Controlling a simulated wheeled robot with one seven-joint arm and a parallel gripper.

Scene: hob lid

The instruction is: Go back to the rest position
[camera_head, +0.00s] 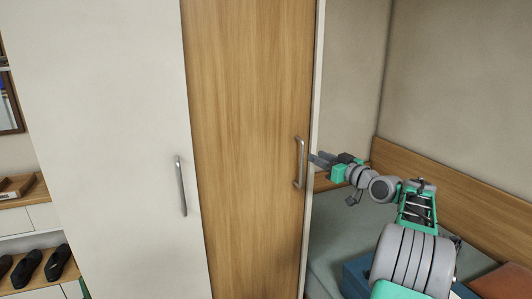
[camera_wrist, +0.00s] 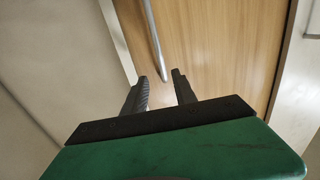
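My gripper (camera_head: 315,158) is at the right edge of the wooden wardrobe door, close to that door's metal handle (camera_head: 300,162). In the wrist view my gripper (camera_wrist: 160,76) has its two dark fingers apart, with nothing held between them. The handle (camera_wrist: 153,38) shows ahead of the fingers, its lower end lined up with the gap between them. I cannot tell the exact distance between fingertips and handle. My arm reaches in from the lower right of the head view.
The wooden door (camera_head: 250,130) looks shut, beside a white door (camera_head: 105,140) with its own handle (camera_head: 181,186). On the right is a bed (camera_head: 350,240) with a wooden headboard (camera_head: 460,195) and a blue item (camera_head: 355,276). Black shoes (camera_head: 27,268) stand on a shelf at left.

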